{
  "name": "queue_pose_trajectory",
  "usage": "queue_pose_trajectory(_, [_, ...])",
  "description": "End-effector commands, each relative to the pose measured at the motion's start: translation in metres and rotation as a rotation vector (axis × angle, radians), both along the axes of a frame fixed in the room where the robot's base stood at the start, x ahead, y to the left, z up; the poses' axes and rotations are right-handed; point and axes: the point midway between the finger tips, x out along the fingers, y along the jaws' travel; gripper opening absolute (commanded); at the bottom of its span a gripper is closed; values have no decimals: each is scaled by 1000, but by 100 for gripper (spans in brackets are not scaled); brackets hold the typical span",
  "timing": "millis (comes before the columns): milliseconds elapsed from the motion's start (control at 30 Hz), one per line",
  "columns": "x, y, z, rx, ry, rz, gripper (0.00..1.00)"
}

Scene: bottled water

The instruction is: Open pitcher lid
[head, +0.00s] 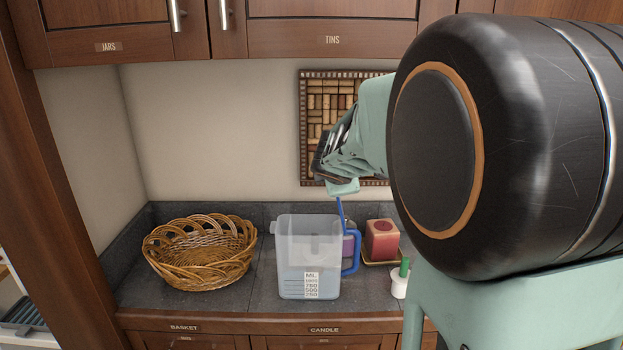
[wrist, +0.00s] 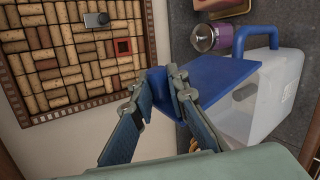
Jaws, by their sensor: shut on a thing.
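The clear pitcher (head: 300,262) with a measuring scale stands upright on the counter in the head view. Its blue handle (head: 352,250) is on the right side. The blue lid (wrist: 218,92) is tilted up from the pitcher (wrist: 245,115) in the wrist view, and the pitcher's top opening shows beside it. In the head view the lid is a thin blue strip (head: 340,212) standing up near the handle. In the head view my arm partly hides the gripper (head: 342,188) above the pitcher.
A wicker basket (head: 200,252) stands left of the pitcher. A red candle (head: 382,239) on a tray and a white item with a green top (head: 401,280) are at the right. A purple jar (wrist: 204,37) stands behind the pitcher. A cork board (head: 330,105) hangs on the wall.

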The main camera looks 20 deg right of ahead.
Motion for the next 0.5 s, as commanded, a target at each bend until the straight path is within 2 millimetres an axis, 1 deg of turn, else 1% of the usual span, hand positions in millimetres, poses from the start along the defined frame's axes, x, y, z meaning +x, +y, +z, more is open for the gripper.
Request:
queue_pose_trajectory(333, [0, 0, 1, 1, -2, -1, 0])
queue_pose_trajectory(367, [0, 0, 1, 0, -1, 0, 16])
queue_pose_trajectory(500, [0, 0, 0, 0, -1, 0, 32])
